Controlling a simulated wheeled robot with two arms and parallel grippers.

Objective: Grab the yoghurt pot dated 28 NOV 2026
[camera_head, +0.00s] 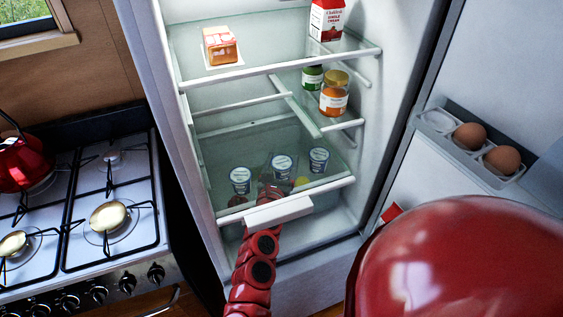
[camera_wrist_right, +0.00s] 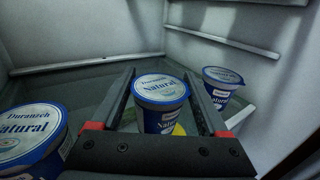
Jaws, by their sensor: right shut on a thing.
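My right gripper (camera_head: 277,182) reaches in over the shelf's front edge and is shut on the middle pot. In the right wrist view this pot (camera_wrist_right: 160,104) is upright between the two dark fingers, its lid reading "Natural". The left pot (camera_wrist_right: 30,140) and the right pot (camera_wrist_right: 222,85) stand outside the fingers. My left gripper is not in view.
The shelf's white front bar (camera_head: 278,211) lies under my right wrist. Jars (camera_head: 334,93), a carton (camera_head: 327,18) and a packaged item (camera_head: 220,46) stand higher up. A yellow thing (camera_head: 302,181) shows low by the pots. Eggs (camera_head: 470,136) sit in the door; a stove (camera_head: 75,220) is left.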

